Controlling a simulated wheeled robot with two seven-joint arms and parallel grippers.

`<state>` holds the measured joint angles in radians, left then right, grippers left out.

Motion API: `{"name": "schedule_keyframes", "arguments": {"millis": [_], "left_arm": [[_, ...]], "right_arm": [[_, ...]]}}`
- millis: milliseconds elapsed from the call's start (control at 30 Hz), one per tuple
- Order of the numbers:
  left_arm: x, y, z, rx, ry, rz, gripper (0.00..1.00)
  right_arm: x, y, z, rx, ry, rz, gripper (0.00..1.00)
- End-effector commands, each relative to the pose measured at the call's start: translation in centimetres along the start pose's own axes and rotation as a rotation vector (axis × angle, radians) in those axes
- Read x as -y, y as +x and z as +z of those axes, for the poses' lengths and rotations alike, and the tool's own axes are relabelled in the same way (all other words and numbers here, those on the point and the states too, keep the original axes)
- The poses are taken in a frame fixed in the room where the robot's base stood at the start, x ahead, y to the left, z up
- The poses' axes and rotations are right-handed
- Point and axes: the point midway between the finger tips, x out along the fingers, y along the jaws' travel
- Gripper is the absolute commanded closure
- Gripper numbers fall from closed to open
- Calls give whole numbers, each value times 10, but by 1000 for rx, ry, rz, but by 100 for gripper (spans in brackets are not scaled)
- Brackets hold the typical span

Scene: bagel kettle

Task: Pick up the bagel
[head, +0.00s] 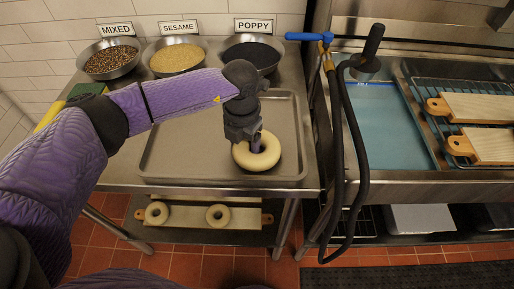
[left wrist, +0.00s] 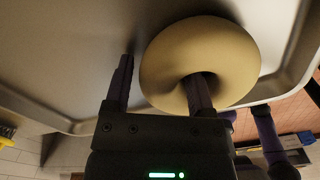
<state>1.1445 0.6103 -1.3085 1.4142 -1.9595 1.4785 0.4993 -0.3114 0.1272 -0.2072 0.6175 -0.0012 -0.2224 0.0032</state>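A pale, plain bagel (head: 269,160) lies at the right front part of a grey metal tray (head: 190,160) on the steel table. My left gripper (head: 254,144) points down over it. In the left wrist view, one finger reaches into the hole of the bagel (left wrist: 230,50) and the other is outside its left edge. The fingers of the left gripper (left wrist: 162,78) are apart, with a section of the ring between them and a narrow gap at the outer finger. The fingertips are partly hidden in the head view. My right gripper is not in view.
Bowls labelled mixed (head: 108,64), sesame (head: 178,58) and poppy (head: 262,54) stand behind the tray. A sink (head: 385,125) with a black hose (head: 350,190) and wooden boards (head: 490,107) is at right. More bagels (head: 157,213) sit on a shelf below. The tray's left part is bare.

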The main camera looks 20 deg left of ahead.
Motion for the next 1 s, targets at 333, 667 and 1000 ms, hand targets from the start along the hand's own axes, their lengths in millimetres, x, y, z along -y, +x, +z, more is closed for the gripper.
{"name": "schedule_keyframes", "arguments": {"millis": [333, 667, 1000], "left_arm": [[0, 0, 0, 0, 0, 0, 100], [0, -24, 1, 5, 0, 0, 100], [0, -98, 0, 3, -1, 0, 100]], "right_arm": [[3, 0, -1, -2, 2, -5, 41], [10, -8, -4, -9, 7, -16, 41], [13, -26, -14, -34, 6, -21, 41]]}}
